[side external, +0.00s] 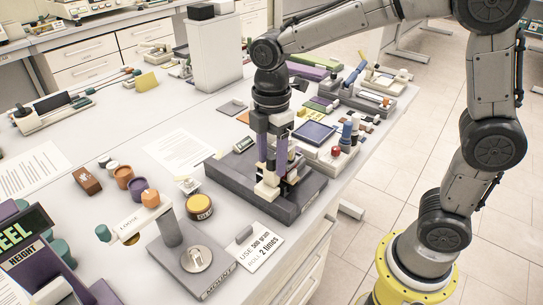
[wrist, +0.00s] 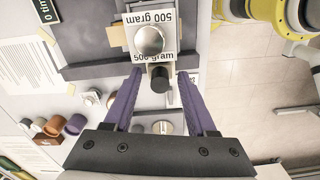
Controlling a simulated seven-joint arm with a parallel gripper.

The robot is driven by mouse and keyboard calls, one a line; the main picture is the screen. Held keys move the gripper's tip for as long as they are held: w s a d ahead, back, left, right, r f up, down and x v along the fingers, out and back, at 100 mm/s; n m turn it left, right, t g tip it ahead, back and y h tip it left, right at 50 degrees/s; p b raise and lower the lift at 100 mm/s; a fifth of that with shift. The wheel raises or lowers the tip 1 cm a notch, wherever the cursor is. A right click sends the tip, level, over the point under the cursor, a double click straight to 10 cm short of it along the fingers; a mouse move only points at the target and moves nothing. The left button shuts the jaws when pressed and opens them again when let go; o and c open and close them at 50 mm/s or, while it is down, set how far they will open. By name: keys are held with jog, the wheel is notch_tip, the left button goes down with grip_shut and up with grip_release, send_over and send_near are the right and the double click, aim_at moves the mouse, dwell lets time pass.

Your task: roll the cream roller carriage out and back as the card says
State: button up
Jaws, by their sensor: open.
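The cream roller carriage (side external: 268,191) stands on the dark grey base plate (side external: 232,178). In the wrist view the carriage (wrist: 138,42) bears "500 gram" labels and a round silver weight (wrist: 149,40). A black knob (wrist: 160,78) sticks out from its near end. My gripper (wrist: 160,74) is open, its purple fingertips on either side of the knob with gaps showing. In the side view my gripper (side external: 272,168) reaches down over the carriage and hides part of it. The card (side external: 262,246) reads "USE 500 gram ROLL 2 times".
A small counter (wrist: 45,10) reads "0 times". A grey stand with a silver disc (side external: 196,259) and a yellow-black round weight (side external: 199,207) are left of the plate. A tray with bottles (side external: 347,136) is behind. The table edge is close on the right.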

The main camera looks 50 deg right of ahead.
grip_shut()
dwell(1.3)
